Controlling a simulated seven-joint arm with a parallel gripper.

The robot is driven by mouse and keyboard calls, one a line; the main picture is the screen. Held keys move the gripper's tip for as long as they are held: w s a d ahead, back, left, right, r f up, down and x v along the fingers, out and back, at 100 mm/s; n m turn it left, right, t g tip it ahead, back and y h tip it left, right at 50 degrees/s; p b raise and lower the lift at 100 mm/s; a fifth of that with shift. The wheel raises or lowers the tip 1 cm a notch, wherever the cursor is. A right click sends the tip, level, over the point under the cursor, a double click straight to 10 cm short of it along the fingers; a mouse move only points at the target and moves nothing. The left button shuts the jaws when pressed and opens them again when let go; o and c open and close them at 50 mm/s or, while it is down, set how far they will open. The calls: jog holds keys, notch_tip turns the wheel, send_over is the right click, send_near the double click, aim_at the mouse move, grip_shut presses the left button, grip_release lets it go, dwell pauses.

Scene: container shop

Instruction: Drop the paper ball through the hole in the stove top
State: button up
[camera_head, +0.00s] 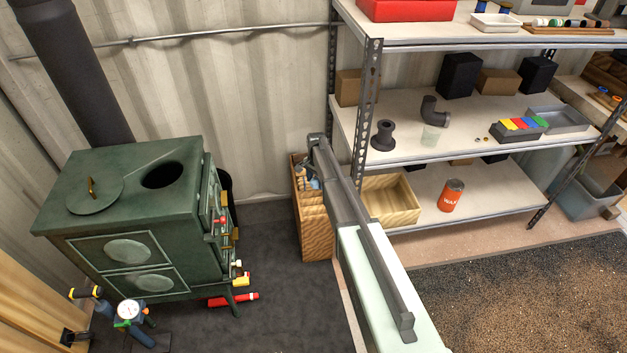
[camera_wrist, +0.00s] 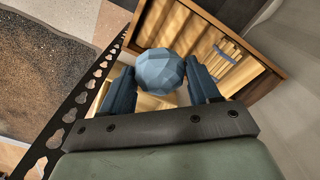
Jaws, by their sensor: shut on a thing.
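The dark green stove (camera_head: 110,235) stands at the left. A round dark hole (camera_head: 162,174) is open in its top. A round lid (camera_head: 95,194) with a brass handle lies flat beside the hole. In the wrist view my gripper (camera_wrist: 162,84) is shut on the faceted blue-grey paper ball (camera_wrist: 159,68), one finger on each side. The gripper and ball are over or inside the tall wooden crate (camera_wrist: 272,88), to the right of the stove in the head view. There the arm's end mostly hides them.
The crate (camera_head: 317,236) holds sticks or slats and stands against metal shelving (camera_head: 368,110). A black stovepipe (camera_head: 70,70) rises behind the stove. A gauge (camera_head: 128,312) and a red cylinder (camera_head: 235,299) are low by the stove. Dark floor between stove and crate is clear.

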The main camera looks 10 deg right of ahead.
jog(key=s+a+r+n, duration=0.3)
jog(key=s+r+n, duration=0.3)
jog(key=s+r, duration=0.7)
jog(key=s+a+r+n, duration=0.4)
jog(key=s+r, duration=0.6)
jog(key=r, duration=0.7)
jog(key=w+a+r+m, duration=0.3)
jog(key=a, duration=1.1)
jog(key=w+a+r+m, duration=0.3)
jog(key=a+r+m, duration=0.1)
jog(key=a, duration=1.1)
jog(key=w+a+r+m, duration=0.2)
jog(key=a+r+m, duration=0.1)
jog(key=a, duration=1.2)
jog(key=shift+w+a+r+m, duration=0.3)
jog(key=shift+w+m, duration=0.1)
jog(key=shift+m, duration=0.2)
jog(key=shift+f, duration=0.1)
notch_tip(320, 180, down, 8)
jog(key=shift+f, duration=0.15)
